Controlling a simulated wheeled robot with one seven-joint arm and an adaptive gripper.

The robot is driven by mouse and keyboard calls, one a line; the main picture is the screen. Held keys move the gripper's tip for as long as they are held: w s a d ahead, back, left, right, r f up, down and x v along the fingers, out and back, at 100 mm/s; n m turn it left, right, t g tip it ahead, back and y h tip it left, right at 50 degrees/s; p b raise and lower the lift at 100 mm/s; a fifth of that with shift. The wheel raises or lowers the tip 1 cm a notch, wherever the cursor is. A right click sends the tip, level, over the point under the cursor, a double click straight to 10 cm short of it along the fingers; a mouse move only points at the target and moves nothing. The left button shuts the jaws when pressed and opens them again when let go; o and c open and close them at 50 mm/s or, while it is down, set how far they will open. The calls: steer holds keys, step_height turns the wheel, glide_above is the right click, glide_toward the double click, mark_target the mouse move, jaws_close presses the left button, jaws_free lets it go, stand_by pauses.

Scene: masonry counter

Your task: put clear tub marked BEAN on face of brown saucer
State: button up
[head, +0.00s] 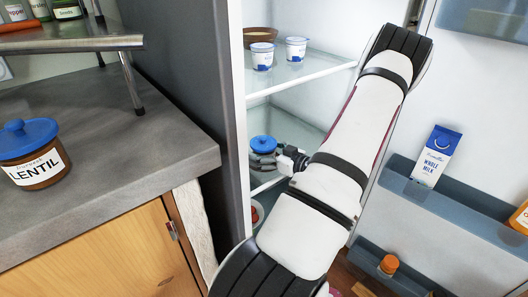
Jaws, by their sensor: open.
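A tub with a blue lid (263,144) stands on the middle shelf inside the open fridge. Its body is mostly hidden by my gripper, and no label shows, so I cannot tell if it is marked BEAN. My gripper (265,160) is open at the tub, its dark fingers just below the lid. I cannot tell whether they touch it. Another blue-lidded tub (30,155), marked LENTIL, stands on the counter at the left. No brown saucer can be made out.
The grey counter (110,150) has free room right of the LENTIL tub, below a metal-legged rack (80,42). Two white-and-blue cups (262,57) and a brown bowl (260,34) stand on the upper fridge shelf. The open door holds a milk carton (435,156).

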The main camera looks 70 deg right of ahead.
steer(key=p+v, duration=0.2)
steer(key=v, duration=0.9)
steer(key=shift+s+a+p, duration=0.15)
steer(key=shift+s+p, duration=0.15)
